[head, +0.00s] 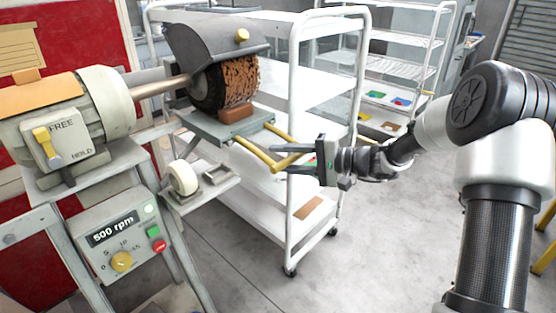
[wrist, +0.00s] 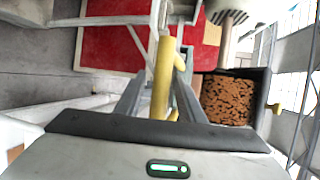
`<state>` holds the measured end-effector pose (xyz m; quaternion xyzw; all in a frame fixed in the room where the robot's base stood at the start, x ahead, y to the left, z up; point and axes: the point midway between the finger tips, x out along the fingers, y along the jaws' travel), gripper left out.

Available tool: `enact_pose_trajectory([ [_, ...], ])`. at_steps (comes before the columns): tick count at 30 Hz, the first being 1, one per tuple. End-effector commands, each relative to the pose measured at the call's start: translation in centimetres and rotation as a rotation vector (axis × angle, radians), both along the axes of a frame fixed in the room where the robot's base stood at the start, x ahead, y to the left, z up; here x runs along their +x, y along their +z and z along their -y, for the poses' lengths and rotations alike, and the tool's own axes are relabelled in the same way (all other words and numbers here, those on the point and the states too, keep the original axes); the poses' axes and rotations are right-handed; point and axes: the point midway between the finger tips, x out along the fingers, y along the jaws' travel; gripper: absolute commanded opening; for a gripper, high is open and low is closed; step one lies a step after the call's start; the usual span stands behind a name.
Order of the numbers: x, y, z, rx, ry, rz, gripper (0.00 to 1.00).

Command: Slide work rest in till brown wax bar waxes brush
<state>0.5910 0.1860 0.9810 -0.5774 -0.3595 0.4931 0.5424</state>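The work rest (head: 228,128) is a grey plate below the brown round brush (head: 240,80), which also shows in the wrist view (wrist: 228,100). The brown wax bar (head: 237,112) lies on the rest, close under the brush; I cannot tell whether they touch. A yellow U-shaped handle (head: 258,152) sticks out from the rest toward my gripper (head: 303,158). In the wrist view, the yellow handle bar (wrist: 162,85) runs between my fingers (wrist: 163,82), with gaps visible beside it. My gripper looks open around the bar.
A grey hood (head: 215,40) covers the brush from above. The motor (head: 100,100) with a FREE/HOLD lever stands left, above a control box (head: 125,235) reading 500 rpm. A white wheeled cart (head: 292,170) stands behind the handle. Floor at the lower middle is clear.

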Motion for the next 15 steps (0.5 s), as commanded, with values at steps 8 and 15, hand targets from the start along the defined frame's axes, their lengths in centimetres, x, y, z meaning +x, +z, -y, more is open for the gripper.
enact_pose_trajectory([
  [8,0.39,-0.23,-1.34,0.000,-0.001,0.000,0.36],
  [15,0.38,-0.22,-1.33,0.000,-0.001,0.000,0.27],
])
